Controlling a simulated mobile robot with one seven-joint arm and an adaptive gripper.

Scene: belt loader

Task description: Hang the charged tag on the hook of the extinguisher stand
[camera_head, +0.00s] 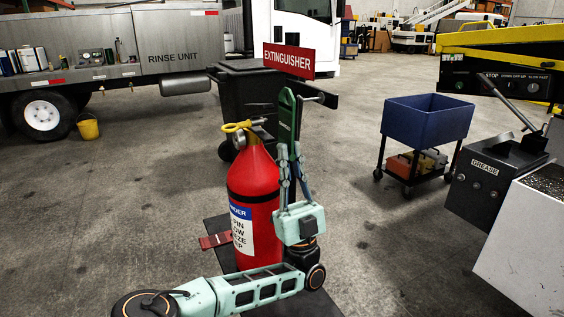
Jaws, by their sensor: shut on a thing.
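My gripper (289,150) points upward beside the red extinguisher and is shut on the lower part of a green tag (286,115). The tag stands upright above the fingers, seen nearly edge-on, just below the red EXTINGUISHER sign (289,60). A dark hook-like arm (317,97) sticks out to the right of the tag, under the sign. I cannot tell whether the tag touches it. The red extinguisher (252,180) with a yellow handle stands upright on the dark base of the stand (214,228). The stand's post is mostly hidden behind the tag and gripper.
A black bin (240,105) stands close behind the extinguisher. A blue cart (425,119) is to the right. A dark GREASE box (490,180) with a lever is at the right edge. The floor between stand and cart is clear.

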